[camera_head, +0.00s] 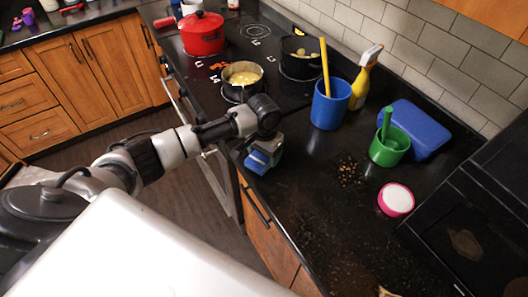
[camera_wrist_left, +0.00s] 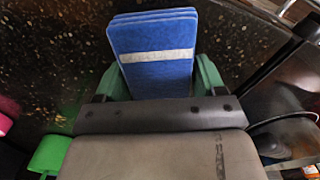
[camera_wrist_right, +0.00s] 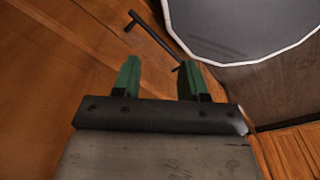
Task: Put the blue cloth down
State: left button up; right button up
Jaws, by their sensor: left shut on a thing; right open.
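The blue cloth (camera_head: 258,160) is a folded blue pad with a pale stripe. It also shows in the left wrist view (camera_wrist_left: 155,75), between the green fingers. My left gripper (camera_head: 262,150) is shut on the cloth at the front edge of the black counter, near the stove; whether the cloth touches the counter cannot be told. In the left wrist view the left gripper (camera_wrist_left: 158,82) has a finger on each side of the cloth. My right gripper (camera_wrist_right: 154,80) is open and empty in the right wrist view, facing wooden cabinet fronts. It is not seen in the head view.
The black counter (camera_head: 310,205) is clear beside the cloth, with brown crumbs (camera_head: 350,172) farther right. A blue cup (camera_head: 330,105), yellow spray bottle (camera_head: 364,85), green cup (camera_head: 389,148), blue box (camera_head: 415,128) and pink bowl (camera_head: 396,200) stand there. A pot (camera_head: 243,80) sits on the stove.

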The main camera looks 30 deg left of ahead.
pick_arm(q)
jog(key=o, duration=0.8)
jog(key=shift+f, duration=0.15)
notch_tip(320, 180, up, 12)
jog(key=shift+r+b, duration=0.2)
jog(key=shift+b, duration=0.5)
